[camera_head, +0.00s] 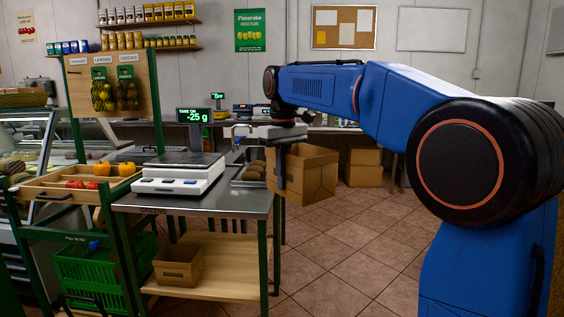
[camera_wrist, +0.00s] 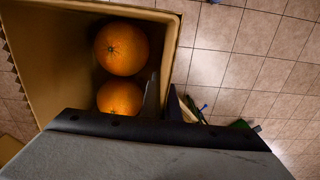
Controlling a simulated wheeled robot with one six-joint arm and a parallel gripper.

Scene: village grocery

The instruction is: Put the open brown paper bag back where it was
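The open brown paper bag (camera_head: 312,178) hangs in the air just right of the steel counter. In the wrist view the bag (camera_wrist: 45,85) is seen from above with two oranges (camera_wrist: 122,48) inside. My gripper (camera_wrist: 165,100) appears shut on its right wall, one finger inside and one outside. In the head view my gripper (camera_head: 280,167) points down at the bag's left part.
The counter (camera_head: 255,204) carries a scale (camera_head: 180,178) with a green display and a tray of brown items (camera_head: 248,176). A small brown box (camera_head: 178,265) stands on the lower shelf. Cardboard boxes (camera_head: 363,167) stand behind. The tiled floor (camera_head: 350,235) to the right is clear.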

